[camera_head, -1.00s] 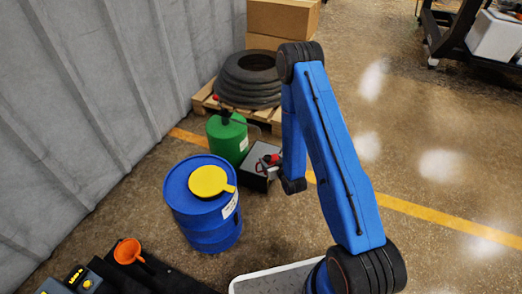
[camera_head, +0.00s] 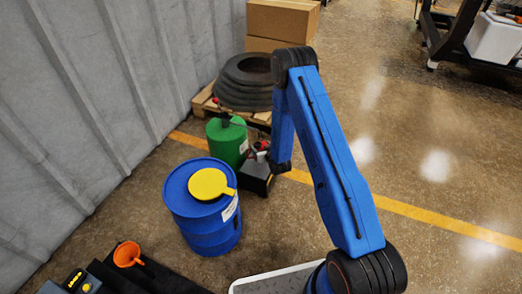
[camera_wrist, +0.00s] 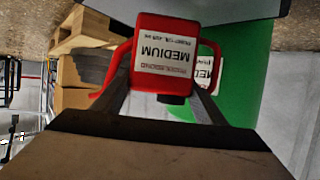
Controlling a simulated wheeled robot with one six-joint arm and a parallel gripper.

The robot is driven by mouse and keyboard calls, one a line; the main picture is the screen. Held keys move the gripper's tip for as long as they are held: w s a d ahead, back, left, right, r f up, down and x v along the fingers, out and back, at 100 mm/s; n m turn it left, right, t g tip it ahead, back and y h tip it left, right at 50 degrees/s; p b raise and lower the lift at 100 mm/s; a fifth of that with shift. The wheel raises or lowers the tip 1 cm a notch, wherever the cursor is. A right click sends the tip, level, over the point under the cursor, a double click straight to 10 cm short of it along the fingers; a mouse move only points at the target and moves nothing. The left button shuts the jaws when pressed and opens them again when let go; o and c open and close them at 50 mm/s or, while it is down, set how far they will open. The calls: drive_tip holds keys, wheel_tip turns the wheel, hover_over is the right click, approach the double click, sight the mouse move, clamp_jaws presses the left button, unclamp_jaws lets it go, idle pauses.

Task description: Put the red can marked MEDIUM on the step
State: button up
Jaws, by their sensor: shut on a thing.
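The red can marked MEDIUM (camera_wrist: 165,60) is between the fingers of my gripper (camera_wrist: 162,82) in the wrist view, its label upside down in that picture. My gripper is shut on it. In the head view, the red can (camera_head: 262,147) is small and partly hidden by my arm. It shows at a low dark box with a lighter top, which seems to be the step (camera_head: 257,184). The step's grey surface (camera_wrist: 215,10) also shows at the top of the wrist view, close to the can's base. I cannot tell whether they touch.
A green cylinder (camera_head: 226,142) stands close behind and left of the step. A blue drum (camera_head: 205,230) with a yellow lid (camera_head: 209,184) stands nearer. A pallet (camera_head: 203,104) with tyres (camera_head: 247,82) and boxes (camera_head: 283,18) is behind. Open floor lies to the right.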

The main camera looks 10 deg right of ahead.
drive_tip(key=shift+f, duration=1.05)
drive_tip(key=o, duration=1.1)
drive_tip(key=shift+f, duration=0.15)
drive_tip(key=v, duration=1.2)
wheel_tip(320, 180, up, 17)
drive_tip(key=d+g, duration=0.2)
drive_tip(key=s+d+r+g+h, duration=0.1)
drive_tip(key=s+r, duration=0.3)
drive_tip(key=r, duration=0.4)
drive_tip(key=s+d+r+g+h, duration=0.1)
drive_tip(key=s+r, duration=0.3)
drive_tip(key=r, duration=0.3)
drive_tip(key=s+r+g, duration=0.1)
drive_tip(key=s+r, duration=0.4)
drive_tip(key=s, duration=0.7)
drive_tip(key=s+d+r+m+g, duration=0.1)
drive_tip(key=s+r, duration=0.4)
drive_tip(key=s, duration=0.8)
drive_tip(key=s+r+g, duration=0.2)
drive_tip(key=s+r, duration=0.3)
drive_tip(key=s, duration=0.7)
drive_tip(key=shift+s+d+r+m, duration=0.15)
drive_tip(key=shift+s+r+m, duration=0.05)
drive_tip(key=shift+s+m, duration=0.2)
